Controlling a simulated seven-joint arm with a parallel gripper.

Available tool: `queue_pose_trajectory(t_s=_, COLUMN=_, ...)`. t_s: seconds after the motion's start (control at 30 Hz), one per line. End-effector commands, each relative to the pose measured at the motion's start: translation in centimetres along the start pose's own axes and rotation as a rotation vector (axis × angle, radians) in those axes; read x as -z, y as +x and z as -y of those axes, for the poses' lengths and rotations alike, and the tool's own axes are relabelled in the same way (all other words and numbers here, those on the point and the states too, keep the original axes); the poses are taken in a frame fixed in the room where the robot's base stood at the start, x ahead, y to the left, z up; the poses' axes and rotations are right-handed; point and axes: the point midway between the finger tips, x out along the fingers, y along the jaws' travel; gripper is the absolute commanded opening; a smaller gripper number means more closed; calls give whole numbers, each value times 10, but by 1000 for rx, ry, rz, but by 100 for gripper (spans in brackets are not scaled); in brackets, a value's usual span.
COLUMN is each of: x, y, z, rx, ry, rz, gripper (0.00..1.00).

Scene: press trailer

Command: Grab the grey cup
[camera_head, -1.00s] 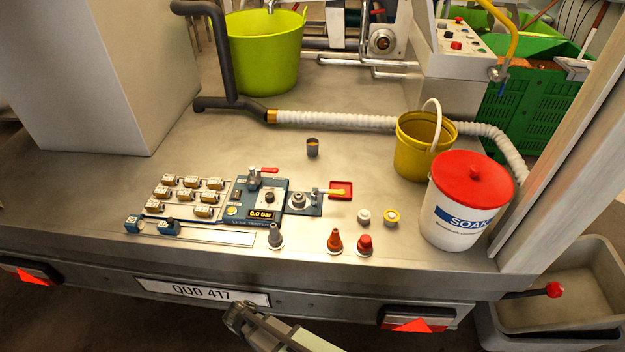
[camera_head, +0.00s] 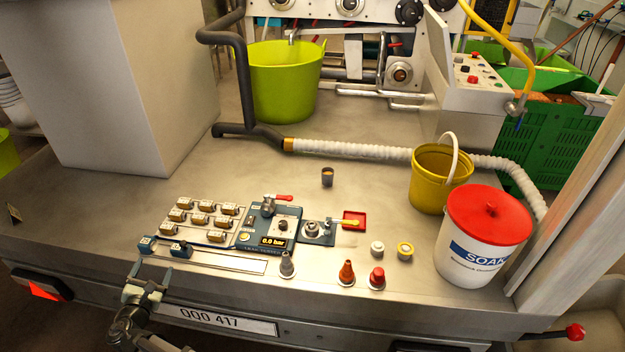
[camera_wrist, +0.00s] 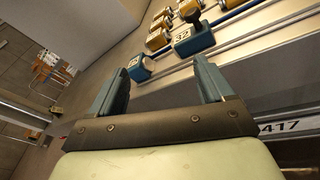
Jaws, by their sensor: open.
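A small dark grey cup (camera_head: 327,177) stands upright on the metal bed, behind the blue test panel, with a brownish inside. It does not show in the wrist view. My gripper (camera_head: 151,272) is at the front left edge of the bed, in front of the blue blocks and well left of and nearer than the cup. In the wrist view my gripper (camera_wrist: 162,72) has its two fingers wide apart with nothing between them.
Grey, orange and red cones (camera_head: 347,273) stand along the front. A yellow bucket (camera_head: 427,192) and a white bucket (camera_head: 470,250) stand right. Bare metal surrounds the cup.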

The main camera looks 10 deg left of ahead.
Motion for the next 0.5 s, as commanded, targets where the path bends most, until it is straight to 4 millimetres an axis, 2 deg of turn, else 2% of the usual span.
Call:
queue_pose_trajectory(t_s=0.1, x=-21, y=-2, z=-27, rx=-35, ry=-66, rz=75, gripper=80)
queue_pose_trajectory(t_s=0.23, x=-44, y=-1, z=-48, rx=-50, ry=-119, rz=148, gripper=80)
queue_pose_trajectory(t_s=0.37, x=-64, y=6, z=-61, rx=-39, ry=-141, rz=205, gripper=80)
queue_pose_trajectory(t_s=0.5, x=-87, y=25, z=-63, rx=11, ry=-124, rz=245, gripper=80)
